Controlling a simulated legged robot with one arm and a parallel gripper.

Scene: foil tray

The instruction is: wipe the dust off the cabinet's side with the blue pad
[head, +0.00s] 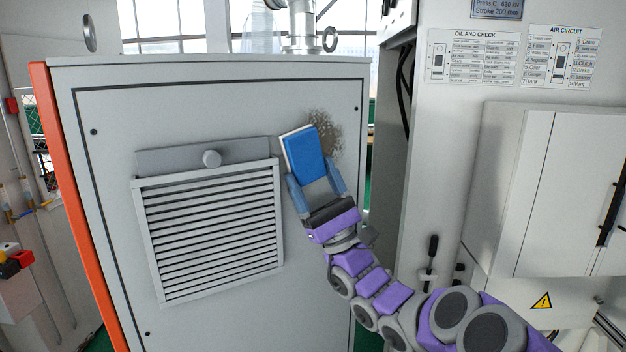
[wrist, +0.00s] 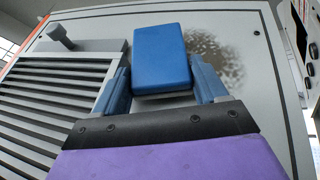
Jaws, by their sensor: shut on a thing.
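The blue pad (head: 304,154) is held between the two fingers of my gripper (head: 316,187), which is shut on it. In the wrist view the pad (wrist: 161,56) stands out ahead of the fingers of my gripper (wrist: 163,88). The grey cabinet's side (head: 210,108) faces me. A brown speckled dust patch (head: 326,130) lies on its upper right part. The pad is at the left edge of the dust and hides part of it. The dust (wrist: 215,58) shows to the right of the pad in the wrist view. I cannot tell whether the pad touches the panel.
A larger machine (head: 470,180) with label plates and a white box stands at the right. The panel below the dust is bare. An orange edge (head: 75,200) borders the cabinet's left.

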